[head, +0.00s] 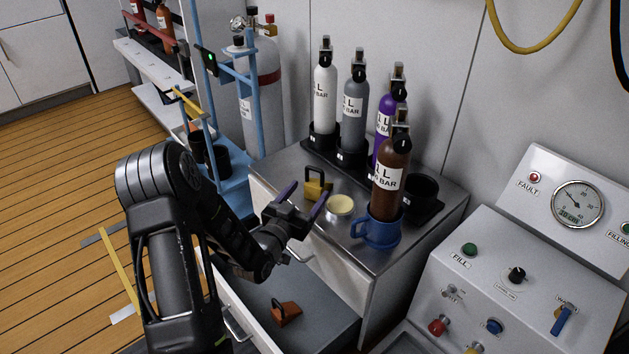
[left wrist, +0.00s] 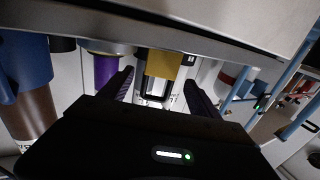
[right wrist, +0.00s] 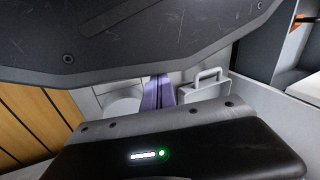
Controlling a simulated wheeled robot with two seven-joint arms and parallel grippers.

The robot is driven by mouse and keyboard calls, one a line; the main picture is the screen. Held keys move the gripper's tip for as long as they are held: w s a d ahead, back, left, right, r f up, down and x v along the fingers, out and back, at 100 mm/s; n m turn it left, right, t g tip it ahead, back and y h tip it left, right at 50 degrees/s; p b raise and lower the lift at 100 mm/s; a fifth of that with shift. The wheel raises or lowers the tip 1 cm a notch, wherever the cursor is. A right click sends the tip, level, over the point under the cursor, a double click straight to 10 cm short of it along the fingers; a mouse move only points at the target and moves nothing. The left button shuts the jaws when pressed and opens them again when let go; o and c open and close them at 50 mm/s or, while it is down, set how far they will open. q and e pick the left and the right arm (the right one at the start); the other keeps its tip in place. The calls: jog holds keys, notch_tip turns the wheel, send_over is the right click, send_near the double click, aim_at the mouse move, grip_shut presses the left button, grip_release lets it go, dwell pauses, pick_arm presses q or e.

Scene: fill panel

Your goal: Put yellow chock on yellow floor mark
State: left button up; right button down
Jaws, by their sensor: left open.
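The yellow chock (head: 318,186), a block with a dark handle, sits on the metal top of the cabinet near its front left corner. My left gripper (head: 303,200) is open, its purple fingers just in front of the chock. In the left wrist view the chock (left wrist: 163,64) shows between the open fingers, apparently beyond them and not held. The yellow floor mark (head: 120,268) is a strip on the wooden floor at left, with grey and white pieces at its ends, partly hidden by my left arm. My right gripper (right wrist: 159,92) shows its purple fingers together, with nothing seen between them.
A round pale-yellow container (head: 340,206) and a blue holder (head: 376,233) with a brown cylinder (head: 388,185) stand close right of the chock. Several cylinders stand behind. An orange chock (head: 287,313) lies in the open drawer (head: 322,325) below. A blue trolley (head: 234,185) stands left.

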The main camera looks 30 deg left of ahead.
pick_arm(q)
jog(key=s, duration=0.5)
jog(key=shift+s+d, duration=0.3)
jog(key=shift+s, duration=0.1)
pick_arm(e)
jog(key=shift+r, duration=0.15)
pick_arm(q)
jog(key=shift+o, duration=0.5)
jog(key=shift+a, duration=0.1)
